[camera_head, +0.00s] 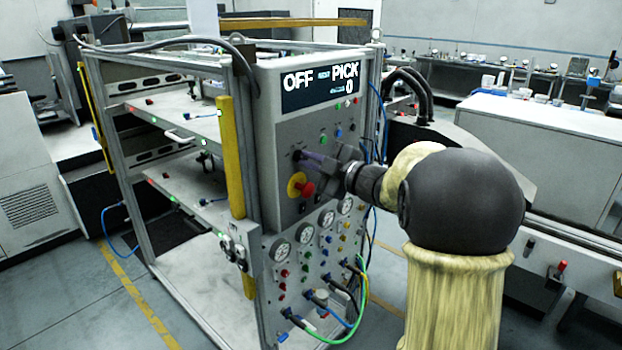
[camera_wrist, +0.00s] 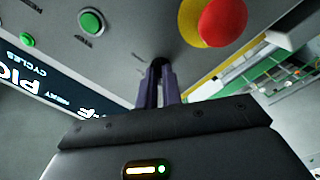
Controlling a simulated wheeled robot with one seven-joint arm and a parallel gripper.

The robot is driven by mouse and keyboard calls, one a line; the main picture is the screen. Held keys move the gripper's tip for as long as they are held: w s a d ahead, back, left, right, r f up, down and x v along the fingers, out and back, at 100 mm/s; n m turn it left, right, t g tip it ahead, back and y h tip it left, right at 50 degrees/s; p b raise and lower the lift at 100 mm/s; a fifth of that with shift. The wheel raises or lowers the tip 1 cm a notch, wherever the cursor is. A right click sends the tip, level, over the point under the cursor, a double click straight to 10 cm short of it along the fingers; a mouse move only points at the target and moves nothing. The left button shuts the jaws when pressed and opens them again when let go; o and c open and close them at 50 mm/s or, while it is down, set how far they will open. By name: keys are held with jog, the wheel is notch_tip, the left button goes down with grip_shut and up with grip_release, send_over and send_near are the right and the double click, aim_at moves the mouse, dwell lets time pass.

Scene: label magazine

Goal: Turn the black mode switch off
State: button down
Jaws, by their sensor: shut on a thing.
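The black mode switch (camera_wrist: 158,62) is a small dark knob on the grey panel face. In the wrist view it sits between the tips of my gripper (camera_wrist: 158,82), whose two purple-grey fingers are shut on it. The fingers hide most of the knob, so its turn angle cannot be read. In the head view my gripper (camera_head: 306,157) reaches the panel from the right, and the switch (camera_head: 296,155) shows as a dark spot at its tips. The display (camera_head: 318,87) above reads "OFF" and "PICK" with a "0".
A red emergency button on a yellow base (camera_head: 301,185) is just below the switch; it is close to my fingers in the wrist view (camera_wrist: 222,20). Green buttons (camera_wrist: 91,21) lie on the other side. Gauges (camera_head: 282,252) and hoses (camera_head: 335,338) occupy the lower panel.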

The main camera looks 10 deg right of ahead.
jog(key=shift+f+n+b, duration=0.1)
jog(key=shift+n+b, duration=1.1)
jog(key=shift+b, duration=0.1)
jog(key=c, duration=1.6)
grip_release()
jog(key=shift+o, duration=0.2)
jog(key=b+v, duration=0.2)
jog(key=v, duration=1.5)
jog(key=shift+s, duration=0.2)
jog(key=shift+w, duration=0.15)
